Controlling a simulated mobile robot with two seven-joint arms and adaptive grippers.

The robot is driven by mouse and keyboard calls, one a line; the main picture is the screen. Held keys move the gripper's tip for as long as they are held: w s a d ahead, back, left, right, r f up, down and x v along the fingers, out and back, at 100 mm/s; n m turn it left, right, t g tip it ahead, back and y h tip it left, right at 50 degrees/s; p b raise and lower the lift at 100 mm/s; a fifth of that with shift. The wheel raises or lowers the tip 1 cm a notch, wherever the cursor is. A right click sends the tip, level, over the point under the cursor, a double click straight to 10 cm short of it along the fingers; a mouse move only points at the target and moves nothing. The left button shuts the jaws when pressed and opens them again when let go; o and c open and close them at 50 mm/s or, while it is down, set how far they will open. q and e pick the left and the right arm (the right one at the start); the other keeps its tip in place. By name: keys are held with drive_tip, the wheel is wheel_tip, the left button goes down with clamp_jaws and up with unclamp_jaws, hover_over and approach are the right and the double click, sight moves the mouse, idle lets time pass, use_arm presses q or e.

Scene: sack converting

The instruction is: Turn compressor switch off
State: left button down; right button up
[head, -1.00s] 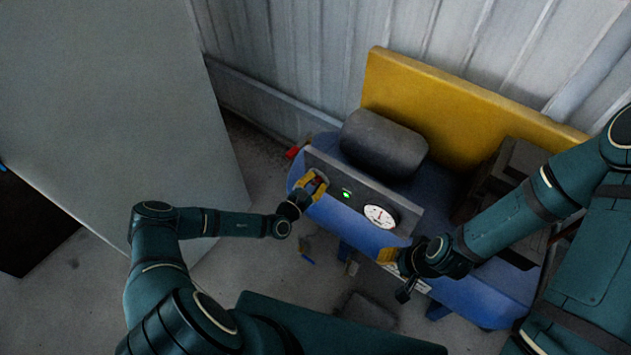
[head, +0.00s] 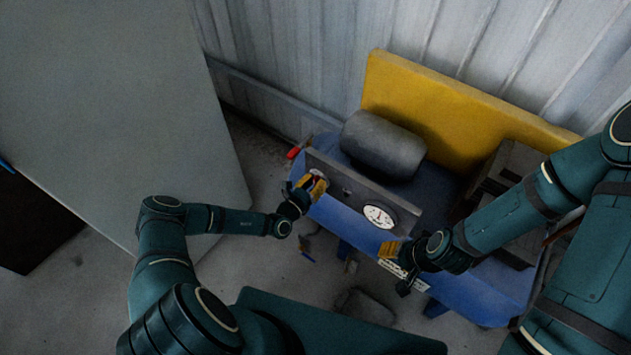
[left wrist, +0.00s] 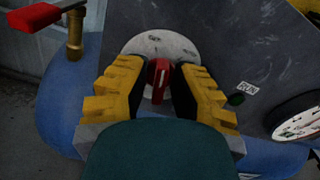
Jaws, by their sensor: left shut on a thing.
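The compressor (head: 455,290) is a blue tank with a grey control panel (head: 360,193) on its front. In the left wrist view a red switch knob (left wrist: 158,80) sits on a round light plate (left wrist: 178,46) on the panel. My left gripper (head: 317,184) is at the panel's left end, its yellow fingers shut on the red knob; it also shows in the left wrist view (left wrist: 160,88). A RUN lamp (left wrist: 236,99) beside the knob is dark. My right gripper (head: 388,249) is in front of the tank; its finger opening cannot be made out.
A white gauge (head: 379,216) is right of the switch. A red-handled valve (head: 293,152) sticks out at the tank's left end. A grey motor (head: 383,144) and a yellow guard (head: 455,112) stand behind. A large grey panel (head: 110,90) is at left.

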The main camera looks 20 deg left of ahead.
use_arm(q)
drive_tip(key=shift+w+r+n, duration=0.1)
drive_tip(key=shift+r+n, duration=0.05)
drive_tip(key=shift+n, duration=0.6)
drive_tip(key=shift+w+r+n, duration=0.1)
drive_tip(key=shift+n, duration=0.65)
drive_tip(key=c, duration=1.1)
unclamp_jaws()
drive_tip(key=shift+c, duration=0.2)
drive_tip(key=shift+o, duration=0.4)
drive_tip(key=shift+f, duration=0.15)
drive_tip(key=shift+s, duration=0.1)
drive_tip(key=v, duration=1.1)
drive_tip(key=shift+s+a, duration=0.15)
drive_tip(key=shift+s, duration=0.25)
